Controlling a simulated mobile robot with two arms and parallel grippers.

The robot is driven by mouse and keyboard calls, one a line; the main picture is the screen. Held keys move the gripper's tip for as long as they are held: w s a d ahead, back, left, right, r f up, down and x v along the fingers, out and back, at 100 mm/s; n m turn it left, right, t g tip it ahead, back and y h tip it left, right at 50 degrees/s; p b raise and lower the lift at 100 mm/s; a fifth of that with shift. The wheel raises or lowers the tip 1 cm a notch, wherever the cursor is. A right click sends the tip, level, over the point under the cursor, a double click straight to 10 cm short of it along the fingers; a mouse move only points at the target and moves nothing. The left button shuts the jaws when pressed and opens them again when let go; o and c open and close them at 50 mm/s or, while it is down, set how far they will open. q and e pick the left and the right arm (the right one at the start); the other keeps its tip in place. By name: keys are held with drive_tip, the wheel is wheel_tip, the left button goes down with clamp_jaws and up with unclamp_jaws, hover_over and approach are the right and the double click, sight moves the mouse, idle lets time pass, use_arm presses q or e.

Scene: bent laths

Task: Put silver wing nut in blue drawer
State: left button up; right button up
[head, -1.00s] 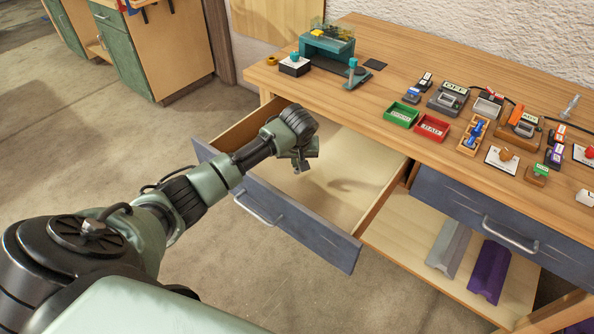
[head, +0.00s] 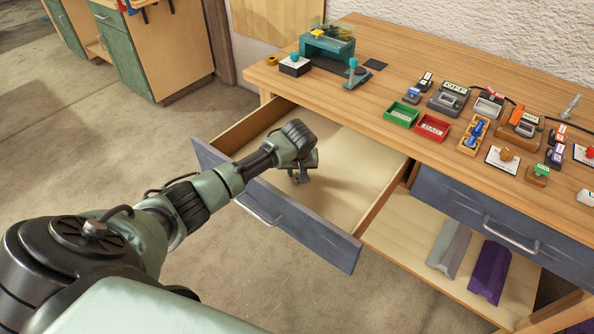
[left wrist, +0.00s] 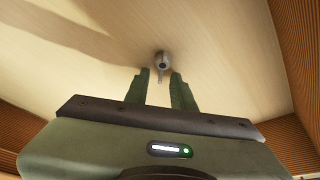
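The blue drawer (head: 330,240) is pulled out, with a blue-grey front, a bar handle and a pale wooden floor. My left gripper (head: 299,178) is inside it, pointing down, low over the floor. In the left wrist view its two green fingers (left wrist: 160,74) stand apart. The silver wing nut (left wrist: 162,62) shows just past the fingertips, against the drawer floor, with clear gaps to both fingers. I cannot tell whether it touches the floor. In the head view the nut is hidden by the gripper. My right gripper is not in view.
The drawer's side walls and front surround my left gripper. The worktop (head: 420,60) behind holds a green tray (head: 402,115), a red tray (head: 432,128) and several small devices. A second drawer (head: 500,220) at the right is shut. The rest of the open drawer's floor looks clear.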

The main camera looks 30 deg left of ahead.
sight(297, 190)
use_arm(q)
drive_tip(key=shift+r, duration=0.1)
drive_tip(key=p+v, duration=0.1)
drive_tip(key=v, duration=1.1)
